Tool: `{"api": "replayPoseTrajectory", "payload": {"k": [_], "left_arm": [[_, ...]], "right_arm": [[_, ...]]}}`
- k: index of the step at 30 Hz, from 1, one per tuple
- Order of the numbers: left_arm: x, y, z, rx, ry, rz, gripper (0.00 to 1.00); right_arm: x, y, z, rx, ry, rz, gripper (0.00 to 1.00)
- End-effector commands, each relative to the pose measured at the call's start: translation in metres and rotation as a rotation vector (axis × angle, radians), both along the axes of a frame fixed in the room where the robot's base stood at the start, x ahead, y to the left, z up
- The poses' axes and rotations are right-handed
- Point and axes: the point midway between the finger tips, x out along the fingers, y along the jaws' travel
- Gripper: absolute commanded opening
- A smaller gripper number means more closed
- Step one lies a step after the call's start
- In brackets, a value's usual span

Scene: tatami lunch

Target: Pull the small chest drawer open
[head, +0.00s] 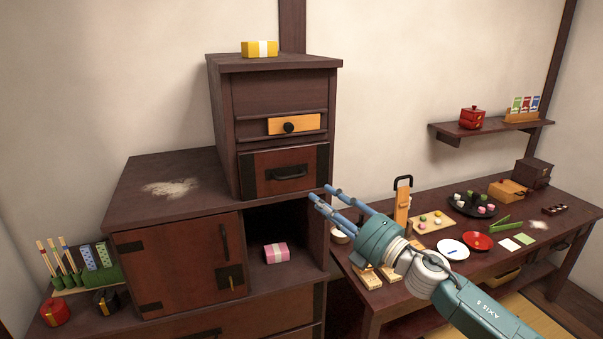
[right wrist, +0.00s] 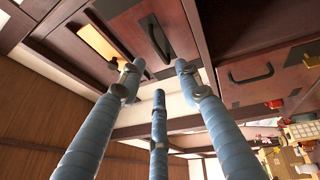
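The small upper chest (head: 222,120) stands on the stepped cabinet. Its dark red-brown drawer (head: 265,182) has a black bar handle (head: 288,173) and looks shut. In the right wrist view the handle (right wrist: 155,38) shows ahead of the fingers, with a gap that I cannot judge exactly. My right gripper (head: 320,195) is just right of and below the drawer; its blue fingers point toward the chest. In the right wrist view its fingers (right wrist: 156,77) are spread and empty. My left gripper is not in view.
An orange panel with a black knob (head: 288,127) sits above the drawer. A yellow box (head: 259,48) is on top of the chest. A pink box (head: 276,252) lies in the open niche below. The low table (head: 395,310) at right holds dishes and food.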

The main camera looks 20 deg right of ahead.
Motion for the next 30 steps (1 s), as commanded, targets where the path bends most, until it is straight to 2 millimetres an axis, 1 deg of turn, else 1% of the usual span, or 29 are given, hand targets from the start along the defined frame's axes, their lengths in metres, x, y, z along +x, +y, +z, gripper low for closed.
{"api": "replayPoseTrajectory", "payload": {"k": [2,5,12,18,21,24,30], "left_arm": [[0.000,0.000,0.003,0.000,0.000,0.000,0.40],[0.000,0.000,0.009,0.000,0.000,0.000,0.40],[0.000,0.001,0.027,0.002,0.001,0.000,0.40],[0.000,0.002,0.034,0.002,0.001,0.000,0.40],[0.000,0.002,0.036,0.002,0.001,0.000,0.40],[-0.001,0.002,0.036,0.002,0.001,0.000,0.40],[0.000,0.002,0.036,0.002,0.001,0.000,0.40]], "right_arm": [[0.002,0.004,0.007,-0.009,-0.010,0.006,0.34],[0.012,0.008,0.011,-0.006,-0.011,0.005,0.34],[0.053,0.027,0.021,-0.004,-0.011,0.004,0.34],[0.082,0.040,0.024,-0.003,-0.009,0.003,0.34],[0.090,0.044,0.024,-0.004,-0.008,0.004,0.34],[0.094,0.046,0.024,-0.006,-0.009,0.005,0.34],[0.095,0.046,0.023,-0.007,-0.007,0.005,0.34]]}}
